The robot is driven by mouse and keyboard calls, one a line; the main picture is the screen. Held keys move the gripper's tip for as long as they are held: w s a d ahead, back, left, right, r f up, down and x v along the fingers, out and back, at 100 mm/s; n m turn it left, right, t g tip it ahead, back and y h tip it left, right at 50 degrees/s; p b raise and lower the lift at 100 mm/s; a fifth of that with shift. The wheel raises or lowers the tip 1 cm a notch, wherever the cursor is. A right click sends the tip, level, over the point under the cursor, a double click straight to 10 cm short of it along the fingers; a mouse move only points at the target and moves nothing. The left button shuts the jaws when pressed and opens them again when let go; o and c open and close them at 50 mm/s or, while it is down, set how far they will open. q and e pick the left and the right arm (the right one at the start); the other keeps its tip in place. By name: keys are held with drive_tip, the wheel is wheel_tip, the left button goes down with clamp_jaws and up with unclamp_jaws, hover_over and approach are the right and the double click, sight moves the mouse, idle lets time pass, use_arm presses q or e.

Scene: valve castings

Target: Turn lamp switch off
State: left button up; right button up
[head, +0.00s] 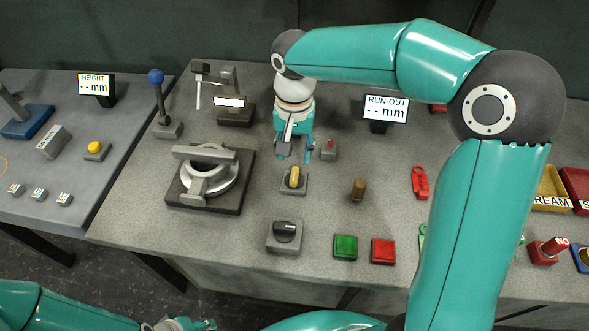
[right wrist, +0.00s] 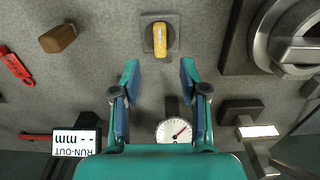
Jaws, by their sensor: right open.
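No switch carries a readable lamp label. A yellow-handled rotary switch (head: 293,178) on a small grey base sits mid-bench; it also shows in the right wrist view (right wrist: 160,38), its handle pointing nearly up and down the picture. A grey box with a black rotary knob (head: 287,232) stands nearer the front edge. My right gripper (head: 296,155) is open and empty, pointing down just behind the yellow switch; in the right wrist view its fingertips (right wrist: 160,70) stand apart, short of the switch. My left gripper (head: 207,325) is partly in view at the bottom edge; its jaws are unclear.
A round metal casting (head: 205,180) on a dark plate stands left of the switch. A wooden peg (head: 358,189) is right. Green (head: 345,246) and red (head: 382,250) blocks lie in front. A run-out display (head: 385,108) and a lit white panel (head: 230,101) stand behind.

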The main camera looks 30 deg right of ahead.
sight(294, 174)
wheel_tip(294, 174, down, 8)
drive_tip(key=shift+r, duration=0.2)
drive_tip(key=shift+c, duration=0.4)
clamp_jaws()
